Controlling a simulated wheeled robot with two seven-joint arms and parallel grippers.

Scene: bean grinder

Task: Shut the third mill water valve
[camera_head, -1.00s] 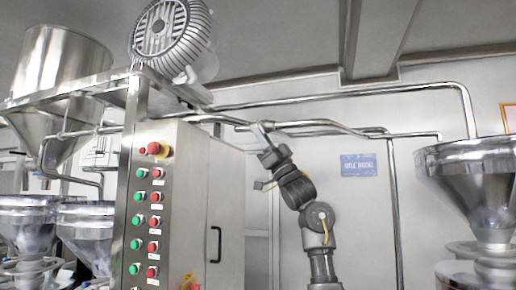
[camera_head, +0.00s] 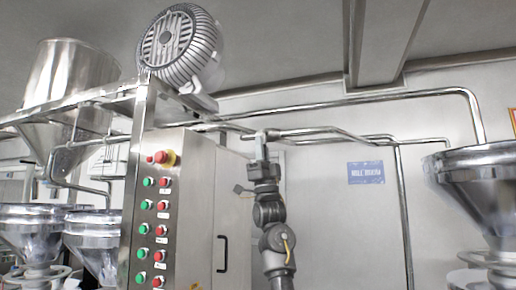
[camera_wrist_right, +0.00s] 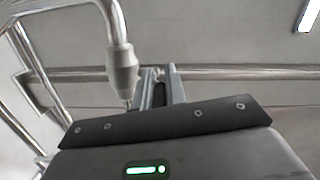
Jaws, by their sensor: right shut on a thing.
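My right gripper (camera_head: 260,138) reaches up from below to the thin steel pipe (camera_head: 310,131) right of the cabinet top. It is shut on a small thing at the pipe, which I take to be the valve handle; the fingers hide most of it. In the right wrist view the two fingers of this gripper (camera_wrist_right: 160,72) stand close together at a horizontal pipe (camera_wrist_right: 230,74). A rounded pipe fitting (camera_wrist_right: 122,72) is just left of them. Which numbered valve this is cannot be read. My left gripper is out of view.
A steel cabinet (camera_head: 200,200) with red and green buttons and a black handle stands left of my right arm. A motor (camera_head: 180,45) sits above it. Steel hoppers are at left (camera_head: 72,75) and right (camera_head: 485,175). A blue sign (camera_head: 366,172) hangs on the wall.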

